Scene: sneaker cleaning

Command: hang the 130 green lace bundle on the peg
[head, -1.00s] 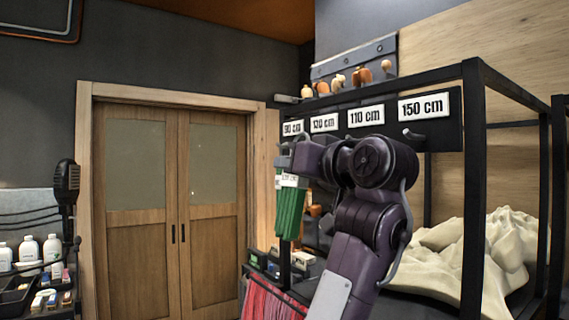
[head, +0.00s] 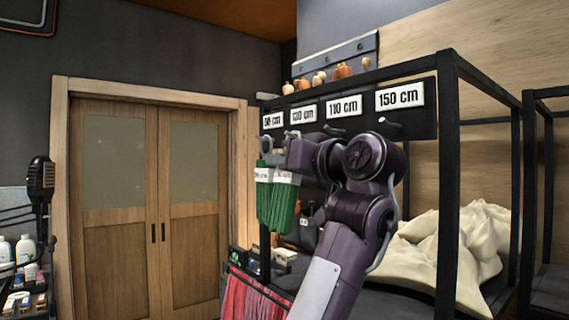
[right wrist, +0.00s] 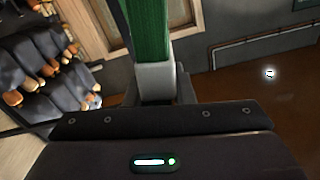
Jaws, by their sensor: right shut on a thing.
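My right gripper (head: 273,148) is in front of the peg board, just below its left end. In the right wrist view it is shut on a green lace bundle (right wrist: 148,35) by its white band (right wrist: 156,80). In the head view two green bundles with white labels hang side by side below the gripper, a left one (head: 263,205) and a right one (head: 284,208). I cannot tell surely which is held, and their labels are too small to read. The board (head: 419,118) has a second sign (head: 303,113) that seems to read 130 cm; its peg is largely hidden by my arm. My left gripper is not in view.
Pegs show under the 110 cm sign (head: 343,107) and the 150 cm sign (head: 400,98). Black frame posts (head: 446,190) stand to the right, with a cream cloth (head: 450,245) beyond. Wooden doors (head: 115,210) are at left.

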